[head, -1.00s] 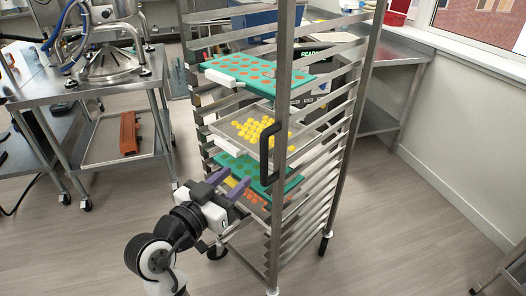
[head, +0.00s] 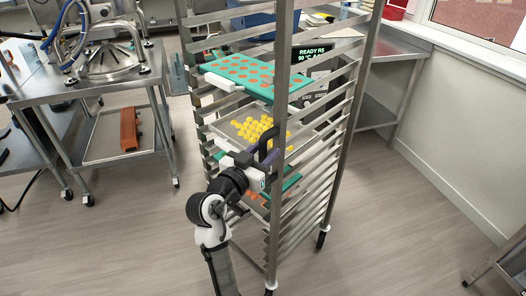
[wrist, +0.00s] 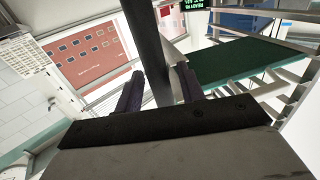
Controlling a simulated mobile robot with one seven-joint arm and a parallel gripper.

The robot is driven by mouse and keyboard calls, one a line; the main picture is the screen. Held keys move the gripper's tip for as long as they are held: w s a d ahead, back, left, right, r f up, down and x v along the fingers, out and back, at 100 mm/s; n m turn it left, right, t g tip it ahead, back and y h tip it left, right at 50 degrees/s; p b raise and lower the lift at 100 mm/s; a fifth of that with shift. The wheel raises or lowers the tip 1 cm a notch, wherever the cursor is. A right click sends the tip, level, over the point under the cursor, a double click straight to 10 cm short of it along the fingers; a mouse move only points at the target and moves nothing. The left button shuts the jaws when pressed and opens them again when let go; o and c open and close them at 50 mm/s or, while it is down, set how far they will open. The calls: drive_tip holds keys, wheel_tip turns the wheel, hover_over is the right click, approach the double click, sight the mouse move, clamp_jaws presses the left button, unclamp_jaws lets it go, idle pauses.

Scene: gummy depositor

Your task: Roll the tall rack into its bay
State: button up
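The tall rack (head: 283,120) is a steel frame on casters in the middle of the head view. It holds green trays with orange gummies (head: 258,75) and a tray of yellow gummies (head: 240,128). I cannot tell whether either finger touches the bar.
A steel table (head: 90,88) on casters with a machine stands at the left. A counter (head: 395,60) runs along the wall behind the rack at the right. A dark unit with a lit display (head: 313,52) shows behind the rack.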

drive_tip(key=shift+c, duration=0.3)
clamp_jaws()
